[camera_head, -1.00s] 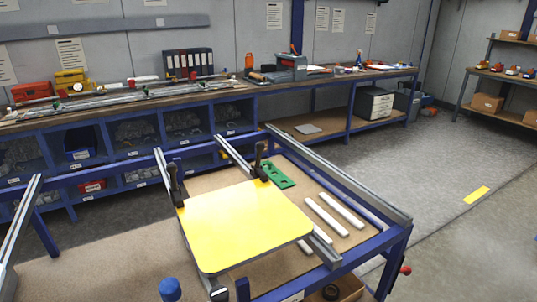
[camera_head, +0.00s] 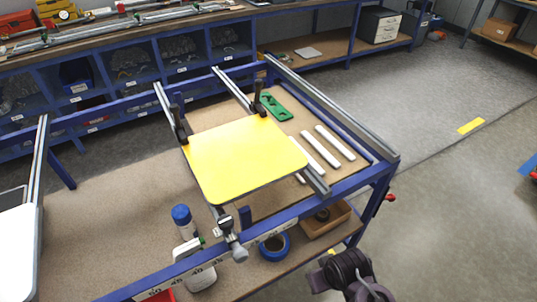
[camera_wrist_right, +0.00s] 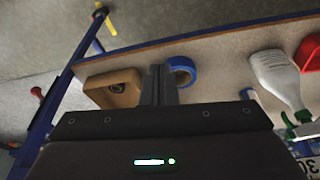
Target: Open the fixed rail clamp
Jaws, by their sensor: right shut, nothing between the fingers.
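A yellow sign plate (camera_head: 243,157) with rounded corners rests on two grey rails of the blue-framed table in the head view. Two black upright clamps stand at its far edge, a left one (camera_head: 181,122) and a right one (camera_head: 258,98). A metal clamp piece with a round grey knob (camera_head: 239,254) sits at the plate's near edge. I cannot tell which is the fixed rail clamp. My right gripper (camera_wrist_right: 158,82) is shut and empty in the right wrist view, above the table's lower shelf area. My left gripper is not in view.
Blue tape (camera_head: 275,247), an open box (camera_head: 326,220) and a white bottle (camera_head: 190,262) are on the lower shelf. A red knob (camera_head: 389,198) sticks out at the table's right. White strips (camera_head: 334,142) and a green template (camera_head: 276,107) lie on the board.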

